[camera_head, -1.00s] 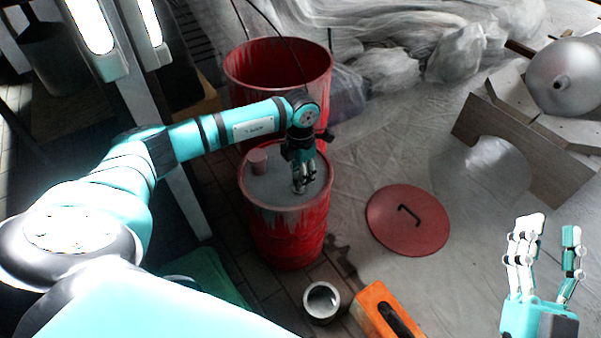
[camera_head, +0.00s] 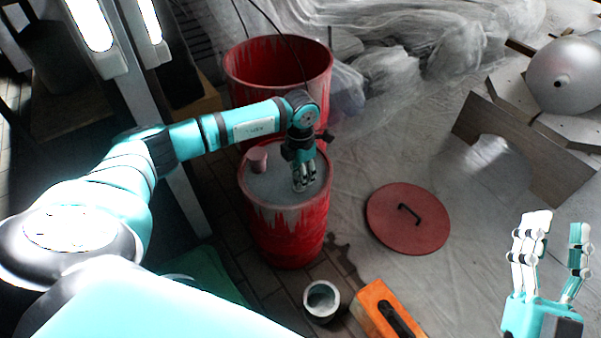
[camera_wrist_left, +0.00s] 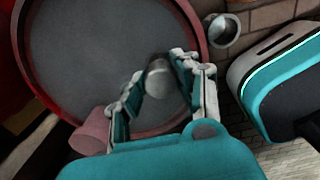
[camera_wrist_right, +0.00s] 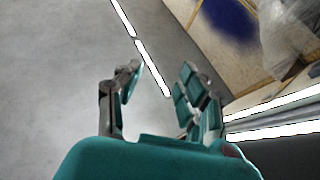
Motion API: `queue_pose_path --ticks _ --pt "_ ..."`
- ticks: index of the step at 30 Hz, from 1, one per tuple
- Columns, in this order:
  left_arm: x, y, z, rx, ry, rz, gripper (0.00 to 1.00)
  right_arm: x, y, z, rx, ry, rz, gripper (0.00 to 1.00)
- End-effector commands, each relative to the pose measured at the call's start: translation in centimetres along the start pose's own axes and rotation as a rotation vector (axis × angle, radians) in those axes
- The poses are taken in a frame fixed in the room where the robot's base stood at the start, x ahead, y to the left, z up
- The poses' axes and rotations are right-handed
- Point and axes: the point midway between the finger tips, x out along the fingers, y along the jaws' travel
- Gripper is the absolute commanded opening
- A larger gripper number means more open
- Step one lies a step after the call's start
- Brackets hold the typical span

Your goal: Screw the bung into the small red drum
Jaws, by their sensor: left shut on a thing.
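The small red drum (camera_head: 288,238) stands upright in the head view, with a grey top and a pink cylindrical cap (camera_head: 257,160) at the left of that top. My left gripper (camera_head: 304,188) points down at the right part of the top. In the left wrist view its fingers are shut on a small grey cylinder, the bung (camera_wrist_left: 159,78), over the drum's grey top (camera_wrist_left: 85,50). Its lower end is hidden, so I cannot tell whether it sits in the hole. My right gripper (camera_head: 551,222) is open and empty at the lower right; its spread fingers show in the right wrist view (camera_wrist_right: 158,78).
A larger open red drum (camera_head: 275,72) stands behind. A red lid with a handle (camera_head: 420,232) lies on the sheeted floor to the right. A small grey cup (camera_head: 322,300) and an orange case (camera_head: 376,305) are in front.

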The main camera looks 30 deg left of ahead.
Motion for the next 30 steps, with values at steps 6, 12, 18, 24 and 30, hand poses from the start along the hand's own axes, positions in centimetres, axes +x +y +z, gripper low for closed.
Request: queue_pose_path --ticks 6,12,18,24,30 --pt "0.0 0.0 0.0 0.0 -0.001 0.0 0.0 0.0 0.0 0.1 0.0 -0.004 0.0 0.4" --pt "-0.1 0.0 0.0 0.0 -0.001 0.0 0.0 0.1 0.0 0.2 0.0 -0.011 0.0 0.4" --pt "-0.1 0.0 0.0 0.0 -0.001 0.0 0.0 0.1 0.1 0.7 -0.001 -0.041 0.001 0.4" --pt "0.0 0.0 0.0 0.0 -0.001 0.0 0.0 0.1 0.2 1.1 -0.004 -0.063 0.003 0.4" --pt "0.0 0.0 0.0 0.0 -0.001 0.0 0.0 0.0 0.2 1.1 -0.004 -0.063 0.004 0.4"
